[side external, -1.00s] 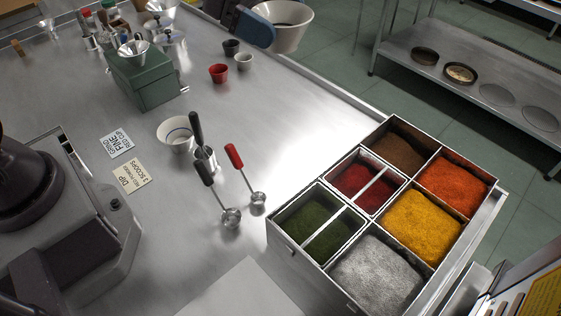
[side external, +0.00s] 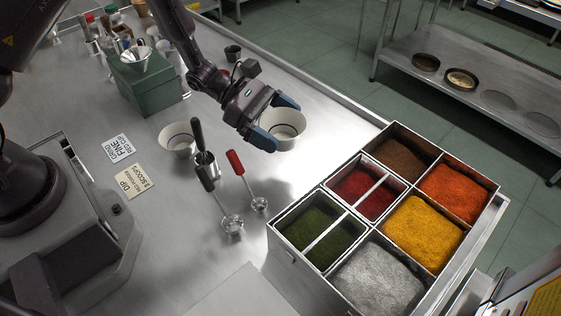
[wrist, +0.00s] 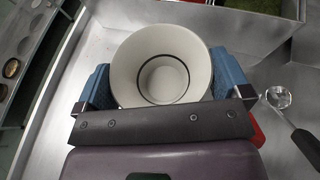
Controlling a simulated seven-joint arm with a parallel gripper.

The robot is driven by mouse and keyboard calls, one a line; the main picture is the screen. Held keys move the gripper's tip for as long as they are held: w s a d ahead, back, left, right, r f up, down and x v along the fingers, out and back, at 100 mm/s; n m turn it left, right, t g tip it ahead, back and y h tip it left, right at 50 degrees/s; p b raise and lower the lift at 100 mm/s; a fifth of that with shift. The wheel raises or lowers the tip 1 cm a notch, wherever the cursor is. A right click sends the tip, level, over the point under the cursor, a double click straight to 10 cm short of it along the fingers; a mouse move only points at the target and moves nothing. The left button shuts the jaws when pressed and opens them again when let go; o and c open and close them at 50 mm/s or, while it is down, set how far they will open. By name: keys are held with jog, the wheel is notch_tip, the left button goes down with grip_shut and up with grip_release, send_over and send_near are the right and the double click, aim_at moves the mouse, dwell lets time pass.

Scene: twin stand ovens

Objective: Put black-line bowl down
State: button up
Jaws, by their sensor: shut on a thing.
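The black-line bowl (side external: 287,136) is white; a thin dark ring shows inside it in the wrist view (wrist: 125,70). My gripper (side external: 273,120) is shut on it, with one blue finger on each side of the bowl. The bowl is upright, over the clear metal counter (side external: 325,125), left of and behind the spice bins. I cannot tell whether its base touches the counter. In the wrist view my gripper (wrist: 162,82) has the bowl between its blue fingers.
A white bowl with a blue line (side external: 177,140) stands to the left. Spice bins (side external: 268,228) fill the front right. A green box (side external: 150,88) stands behind. A dark cup (side external: 232,52) is farther back.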

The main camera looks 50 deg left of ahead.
notch_tip(320, 180, down, 8)
jog(key=shift+f, duration=0.2)
dwell(0.3)
jog(key=o, duration=0.6)
jog(key=shift+f, duration=0.15)
jog(key=shift+a+r, duration=0.2)
jog(key=v, duration=1.1)
jog(key=shift+s+a+r, duration=0.15)
jog(key=shift+s+a, duration=0.05)
jog(key=shift+s, duration=0.05)
